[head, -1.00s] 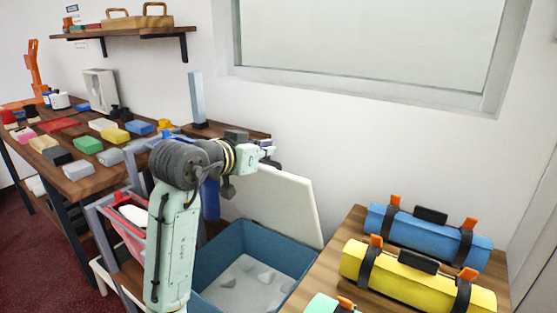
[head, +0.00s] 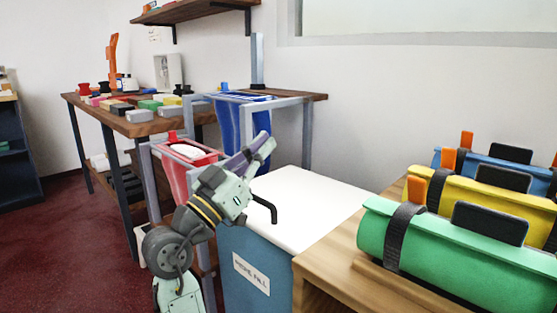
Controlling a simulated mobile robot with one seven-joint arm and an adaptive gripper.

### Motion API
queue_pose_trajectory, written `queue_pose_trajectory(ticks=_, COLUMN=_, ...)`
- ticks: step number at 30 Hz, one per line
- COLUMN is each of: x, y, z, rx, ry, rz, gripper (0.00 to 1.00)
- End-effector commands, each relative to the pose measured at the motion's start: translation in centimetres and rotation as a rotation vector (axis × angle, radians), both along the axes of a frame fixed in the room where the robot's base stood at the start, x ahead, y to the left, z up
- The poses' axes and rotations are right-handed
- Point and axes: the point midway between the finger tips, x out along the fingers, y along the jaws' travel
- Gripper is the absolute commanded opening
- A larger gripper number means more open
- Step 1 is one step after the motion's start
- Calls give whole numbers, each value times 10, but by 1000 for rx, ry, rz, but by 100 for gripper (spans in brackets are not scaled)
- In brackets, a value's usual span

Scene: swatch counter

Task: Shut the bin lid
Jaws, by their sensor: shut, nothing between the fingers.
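The bin (head: 238,255) is a blue box with a white label on its front, standing left of the wooden table. Its white lid (head: 310,205) lies flat across the top and hides the inside. A bent black handle (head: 265,206) shows at the lid's near left edge. My gripper (head: 266,147) is shut and empty, raised above the lid's far left corner and seemingly apart from it. My arm crosses in front of the bin's left side.
A wooden table (head: 318,275) with green (head: 430,243), yellow and blue rolls stands close on the right. Left of the bin are a red bag (head: 180,165) and a blue bag (head: 233,125) in frames. A long counter (head: 135,128) holds coloured blocks.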

Motion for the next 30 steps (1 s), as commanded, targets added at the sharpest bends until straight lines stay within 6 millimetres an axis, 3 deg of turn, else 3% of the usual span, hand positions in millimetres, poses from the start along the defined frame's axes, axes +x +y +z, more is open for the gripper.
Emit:
queue_pose_trajectory(ticks=1, x=-2, y=4, z=-18, rx=2, ry=-1, rz=0, gripper=0)
queue_pose_trajectory(ticks=3, x=-3, y=8, z=-28, rx=3, ry=1, rz=1, gripper=0)
queue_pose_trajectory(ticks=12, x=-12, y=18, z=-58, rx=5, ry=4, rz=-1, gripper=0)
queue_pose_trajectory(ticks=30, x=-15, y=21, z=-67, rx=5, ry=5, rz=-1, gripper=0)
